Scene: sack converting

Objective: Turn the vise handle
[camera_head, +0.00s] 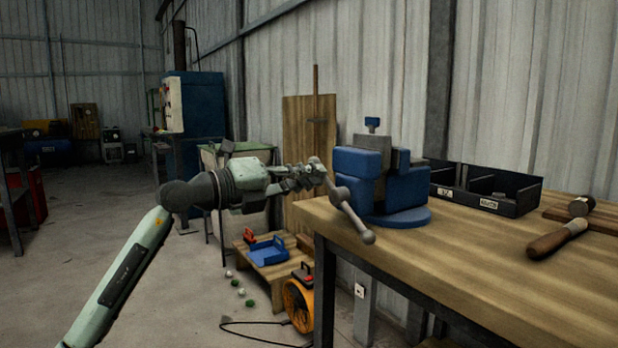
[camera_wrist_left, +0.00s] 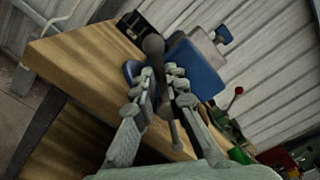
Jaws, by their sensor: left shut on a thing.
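A blue vise (camera_head: 378,180) stands on a round blue base at the near left corner of the wooden workbench (camera_head: 480,245). Its grey bar handle (camera_head: 350,212) slants down to the right in front of the vise, with a round knob at its lower end. My left gripper (camera_head: 314,174) is shut on the handle near its upper left end. The left wrist view shows the fingers (camera_wrist_left: 166,88) on both sides of the handle, with a dark knob (camera_wrist_left: 153,44) beyond them and the blue vise (camera_wrist_left: 195,68) behind. My right gripper is in neither view.
A wooden-handled hammer (camera_head: 560,238) and a black parts bin (camera_head: 486,188) lie on the bench to the right of the vise.

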